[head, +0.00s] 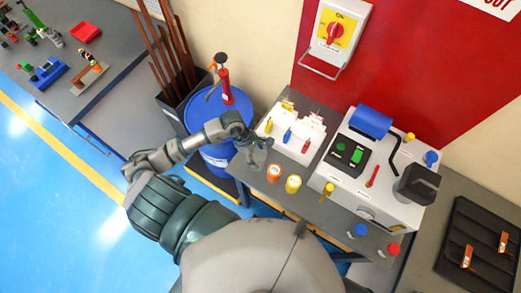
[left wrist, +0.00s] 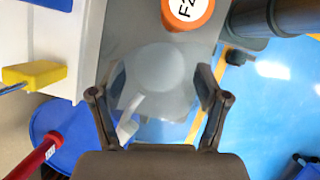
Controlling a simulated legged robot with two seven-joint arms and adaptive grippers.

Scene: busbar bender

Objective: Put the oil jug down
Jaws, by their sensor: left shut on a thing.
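The oil jug (left wrist: 158,68) is a translucent grey, round-topped vessel that shows between the fingers in the left wrist view. My left gripper (left wrist: 160,98) is shut on it, with one finger on each side. In the head view my left gripper (head: 258,147) is at the left end of the grey workbench (head: 318,212), near its edge. The jug is small and partly hidden there, and I cannot tell whether its base touches the bench. My right gripper is not in view.
An orange pot (head: 274,173) and a yellow pot (head: 293,184) stand just right of the gripper. A blue drum (head: 218,118) with a red pump stands to the left. The bender (head: 375,165) occupies the bench's right part.

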